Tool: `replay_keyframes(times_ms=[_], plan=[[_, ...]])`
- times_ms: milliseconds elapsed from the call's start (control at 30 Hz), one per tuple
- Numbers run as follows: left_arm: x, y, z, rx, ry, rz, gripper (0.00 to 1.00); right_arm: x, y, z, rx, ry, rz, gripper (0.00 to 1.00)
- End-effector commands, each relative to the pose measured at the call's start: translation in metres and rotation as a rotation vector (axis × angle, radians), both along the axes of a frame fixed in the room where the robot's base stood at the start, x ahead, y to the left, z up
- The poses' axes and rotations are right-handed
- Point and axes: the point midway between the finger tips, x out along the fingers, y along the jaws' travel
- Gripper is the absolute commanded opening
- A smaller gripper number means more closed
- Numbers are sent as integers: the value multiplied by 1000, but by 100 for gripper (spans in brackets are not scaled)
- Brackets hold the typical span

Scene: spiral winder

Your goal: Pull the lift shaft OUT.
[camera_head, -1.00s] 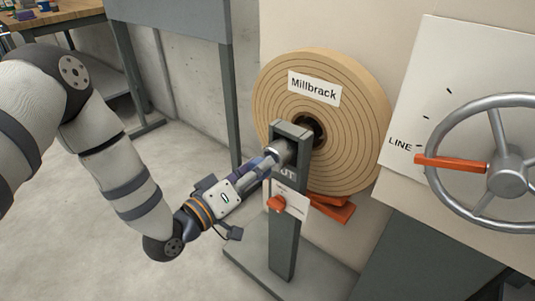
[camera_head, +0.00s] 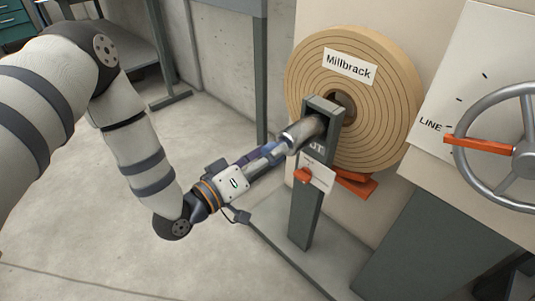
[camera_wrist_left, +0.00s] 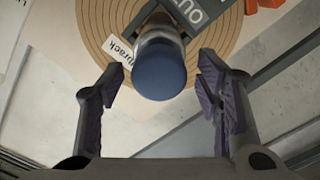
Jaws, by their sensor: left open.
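The lift shaft (camera_head: 308,129) is a silver cylinder that passes through the top of the dark grey post (camera_head: 305,215) toward the core of the roll. In the left wrist view the shaft's blue round end (camera_wrist_left: 160,75) faces me. My left gripper (camera_head: 277,150) is at the near end of the shaft. In the left wrist view, my left gripper (camera_wrist_left: 160,68) is open, with one finger on each side of the blue end and visible gaps to both. My right gripper is not in view.
A tan wound roll (camera_head: 390,110) labelled Millbrack stands behind the post. A white plate with an orange knob (camera_head: 303,175) is on the post, beneath partly hidden lettering. A handwheel (camera_head: 525,160) with an orange handle is at right.

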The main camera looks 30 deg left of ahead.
Motion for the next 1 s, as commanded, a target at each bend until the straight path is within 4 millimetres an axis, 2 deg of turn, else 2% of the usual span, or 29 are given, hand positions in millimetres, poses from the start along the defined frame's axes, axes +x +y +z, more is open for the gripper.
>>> replay_keyframes(times_ms=[67, 167, 400, 533, 700, 1000], plan=[[-2, 1, 0, 0, 0, 0, 59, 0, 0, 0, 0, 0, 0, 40], [-16, 7, -1, 0, 4, 2, 59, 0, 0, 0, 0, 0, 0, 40], [-77, 29, -1, 0, 5, 4, 59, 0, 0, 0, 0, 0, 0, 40], [-101, 37, -1, 0, 3, 3, 59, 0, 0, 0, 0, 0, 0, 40], [-113, 41, 0, 0, 1, 1, 59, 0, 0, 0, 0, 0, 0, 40], [-113, 41, 0, 0, 1, 1, 59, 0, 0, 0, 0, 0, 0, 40]])
